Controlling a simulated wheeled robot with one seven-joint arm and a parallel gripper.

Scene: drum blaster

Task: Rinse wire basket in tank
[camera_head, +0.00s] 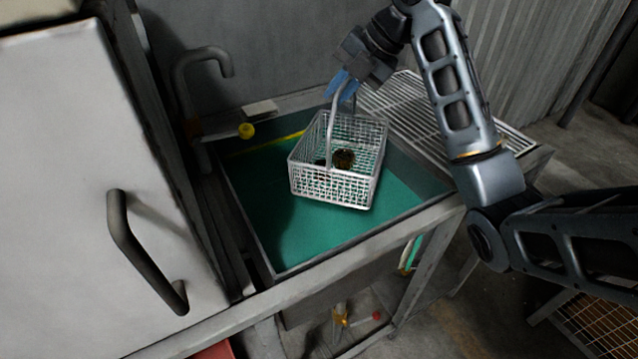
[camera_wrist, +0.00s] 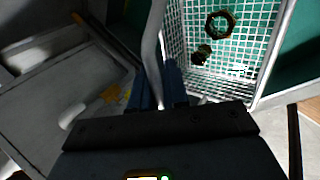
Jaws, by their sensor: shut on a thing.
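A white wire basket (camera_head: 335,180) with an arched handle hangs from my gripper (camera_head: 341,88) over the tank (camera_head: 290,245) of green liquid. The gripper's blue fingers are shut on the basket handle. In the wrist view the basket (camera_wrist: 262,88) is beyond the fingers of my gripper (camera_wrist: 172,88), with its handle running up between them. A dark ring-shaped part (camera_wrist: 219,25) and a smaller dark part (camera_wrist: 202,54) lie inside the basket. The basket looks above the liquid, but I cannot tell whether its bottom touches it.
A slatted drain rack (camera_head: 445,115) adjoins the tank at the right. A large pale cabinet door (camera_head: 85,170) with a dark handle is close at the left.

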